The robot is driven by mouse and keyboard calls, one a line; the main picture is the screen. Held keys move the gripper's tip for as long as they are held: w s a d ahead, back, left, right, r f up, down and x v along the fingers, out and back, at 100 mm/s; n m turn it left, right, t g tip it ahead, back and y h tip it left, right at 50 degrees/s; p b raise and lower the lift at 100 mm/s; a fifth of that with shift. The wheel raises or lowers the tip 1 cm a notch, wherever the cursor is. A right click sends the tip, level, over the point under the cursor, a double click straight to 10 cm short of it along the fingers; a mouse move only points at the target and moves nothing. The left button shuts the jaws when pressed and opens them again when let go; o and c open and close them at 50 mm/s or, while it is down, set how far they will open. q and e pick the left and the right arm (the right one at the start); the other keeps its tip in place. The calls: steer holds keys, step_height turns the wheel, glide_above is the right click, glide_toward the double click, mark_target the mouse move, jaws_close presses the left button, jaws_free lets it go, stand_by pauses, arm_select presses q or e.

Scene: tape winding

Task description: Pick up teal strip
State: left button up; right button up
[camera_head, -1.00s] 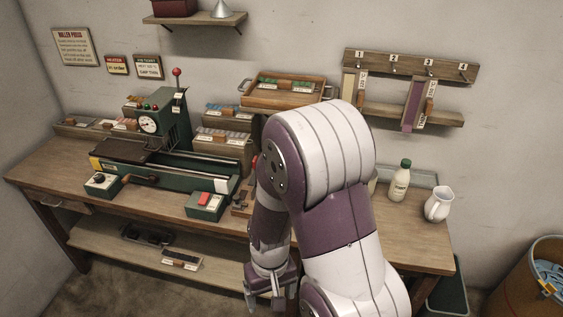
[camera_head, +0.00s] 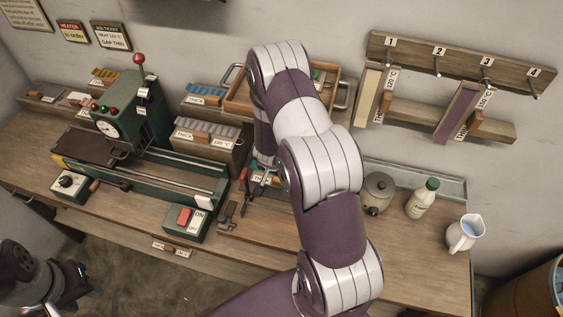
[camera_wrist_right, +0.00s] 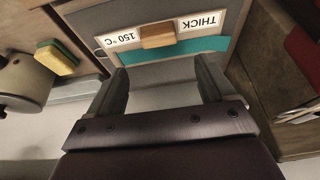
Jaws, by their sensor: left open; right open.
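The teal strip (camera_wrist_right: 205,46) lies across a grey holder labelled "THICK" and "150 °C" in the right wrist view, with a small wooden block (camera_wrist_right: 158,36) between the labels. My right gripper (camera_wrist_right: 163,84) is open and empty, its two fingers pointing at the holder just short of the strip. In the head view a bit of teal (camera_head: 257,168) shows beside my right arm, which hides most of that holder and the right gripper. My left gripper (camera_head: 76,284) is open and empty at the lower left, in front of the bench.
A green winding machine (camera_head: 125,165) stands at the bench's left. A lidded pot (camera_head: 377,192), a bottle (camera_head: 422,198) and a jug (camera_head: 465,233) stand right of my arm. A wooden tray (camera_head: 238,101) is behind it. A yellow sponge (camera_wrist_right: 56,57) is near the holder.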

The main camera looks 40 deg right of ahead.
mark_target(273, 179)
steer(key=shift+s+a+f, duration=0.2)
steer(key=shift+s+f, duration=0.2)
steer(key=shift+f, duration=0.2)
steer(key=x, duration=0.4)
steer(key=p+x, duration=0.1)
steer(key=x, duration=0.1)
steer(key=shift+w+r, duration=0.1)
steer(key=shift+w, duration=0.3)
steer(key=shift+s+a+r, duration=0.1)
steer(key=shift+s+r, duration=0.05)
steer(key=shift+s, duration=0.05)
steer(key=shift+a, duration=0.1)
steer(key=c, duration=1.2)
